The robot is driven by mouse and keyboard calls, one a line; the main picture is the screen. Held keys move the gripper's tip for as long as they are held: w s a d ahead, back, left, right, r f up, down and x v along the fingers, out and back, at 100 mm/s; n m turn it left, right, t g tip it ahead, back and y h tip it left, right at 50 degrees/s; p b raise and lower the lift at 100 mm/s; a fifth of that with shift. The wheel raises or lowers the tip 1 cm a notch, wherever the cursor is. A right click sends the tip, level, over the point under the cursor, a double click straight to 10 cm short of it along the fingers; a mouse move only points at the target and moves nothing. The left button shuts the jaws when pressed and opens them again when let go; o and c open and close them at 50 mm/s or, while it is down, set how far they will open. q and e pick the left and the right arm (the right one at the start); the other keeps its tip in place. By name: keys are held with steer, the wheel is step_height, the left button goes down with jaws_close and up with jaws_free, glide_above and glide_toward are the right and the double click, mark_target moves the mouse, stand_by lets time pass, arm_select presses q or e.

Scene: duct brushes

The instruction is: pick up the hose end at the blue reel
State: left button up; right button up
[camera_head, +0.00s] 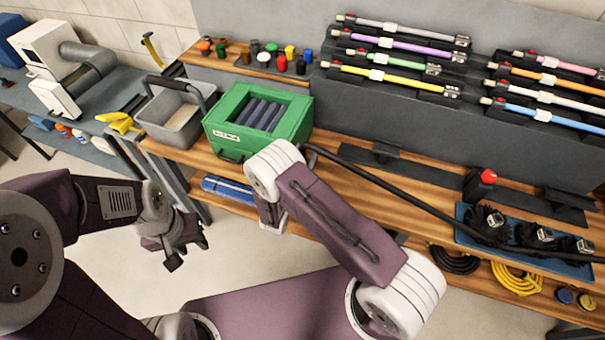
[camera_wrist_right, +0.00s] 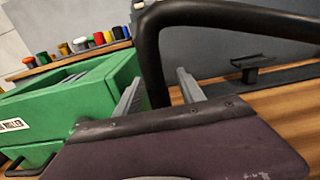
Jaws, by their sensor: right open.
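A black hose (camera_head: 400,190) runs from the right of the bench to a bent end by the green box, beside my right arm. In the right wrist view the thick black hose (camera_wrist_right: 152,55) bends down between my right gripper's fingers (camera_wrist_right: 158,82). The fingers are apart; I cannot tell whether they touch it. In the head view my right arm hides that gripper. No clear blue reel shows; a blue rolled item (camera_head: 228,189) lies under the bench. My left gripper (camera_head: 186,256) hangs low over the floor, away from the hose; its jaw opening is unclear.
The green box (camera_head: 225,122) stands on the wooden bench just left of the hose bend, with a grey bin (camera_head: 172,118) beyond. A blue tray (camera_head: 468,238) with black brushes is at right. Coloured poles (camera_head: 390,80) lie on the rack behind. Floor is clear below.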

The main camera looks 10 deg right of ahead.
steer(key=shift+s, duration=0.1)
steer(key=c, duration=0.4)
jaws_close()
stand_by(0.8)
